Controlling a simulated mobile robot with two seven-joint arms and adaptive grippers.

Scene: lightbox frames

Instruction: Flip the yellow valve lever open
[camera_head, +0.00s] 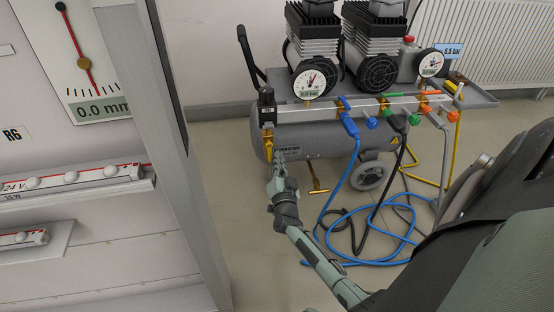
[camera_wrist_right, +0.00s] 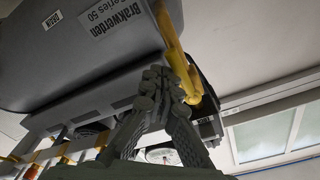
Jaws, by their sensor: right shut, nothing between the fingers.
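The yellow valve lever (camera_head: 268,146) hangs down from the valve at the left end of the compressor's manifold, in front of the grey tank. In the right wrist view the yellow lever (camera_wrist_right: 170,38) runs down from the top to behind my fingertips. My right gripper (camera_head: 280,160) is shut and empty, just below and to the right of the lever in the head view. Its fingertips also show in the wrist view (camera_wrist_right: 160,80), overlapping the lever. I cannot tell whether they touch it. My left gripper is not in view.
The grey tank (camera_head: 325,141) lies behind the lever. A brass T-handle (camera_head: 317,178) sticks out below the tank. Blue (camera_head: 345,212) and black hoses coil on the floor to the right. A grey cabinet post (camera_head: 170,130) stands at the left. The floor between is clear.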

